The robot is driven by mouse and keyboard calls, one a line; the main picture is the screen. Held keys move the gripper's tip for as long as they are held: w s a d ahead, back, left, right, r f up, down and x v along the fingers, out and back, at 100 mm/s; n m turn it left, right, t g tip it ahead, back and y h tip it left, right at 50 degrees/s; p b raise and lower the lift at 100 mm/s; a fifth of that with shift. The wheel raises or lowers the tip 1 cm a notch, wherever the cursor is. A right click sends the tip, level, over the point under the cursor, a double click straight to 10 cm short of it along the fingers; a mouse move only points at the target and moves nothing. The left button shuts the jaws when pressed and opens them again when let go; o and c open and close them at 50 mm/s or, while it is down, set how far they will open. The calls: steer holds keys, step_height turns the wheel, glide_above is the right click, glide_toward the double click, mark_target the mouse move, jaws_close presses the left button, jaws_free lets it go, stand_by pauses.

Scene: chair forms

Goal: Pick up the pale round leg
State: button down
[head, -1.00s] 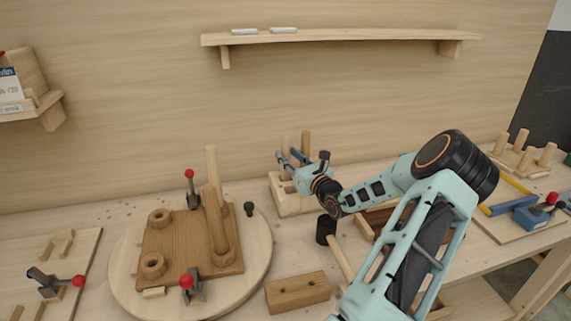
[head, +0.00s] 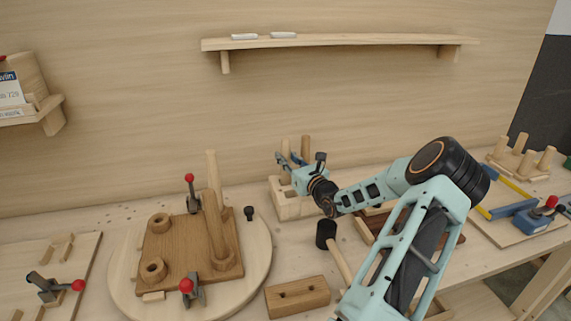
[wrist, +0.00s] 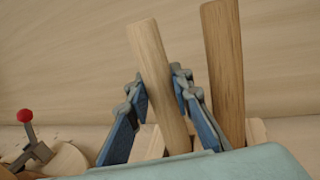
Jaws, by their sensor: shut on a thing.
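The pale round leg (wrist: 160,85) stands slightly tilted between my gripper's blue fingers in the wrist view. My gripper (wrist: 160,100) is shut on it, with one finger on each side. In the head view the leg (head: 285,150) shows only as a short upper part between the fingers of my gripper (head: 288,161). Its lower end is hidden by the gripper and goes down toward a pale wooden rack (head: 290,207). A darker round leg (wrist: 226,70) stands close to the right of the right finger.
A round turntable (head: 258,255) at the left bears a brown board (head: 180,247) with upright legs and red-knobbed clamps. A black-headed mallet (head: 326,234) and a brown block with holes (head: 298,296) lie in front of the rack. A wall shelf (head: 340,40) is above.

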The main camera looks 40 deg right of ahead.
mark_target(286, 139)
steer(key=shift+r, duration=5)
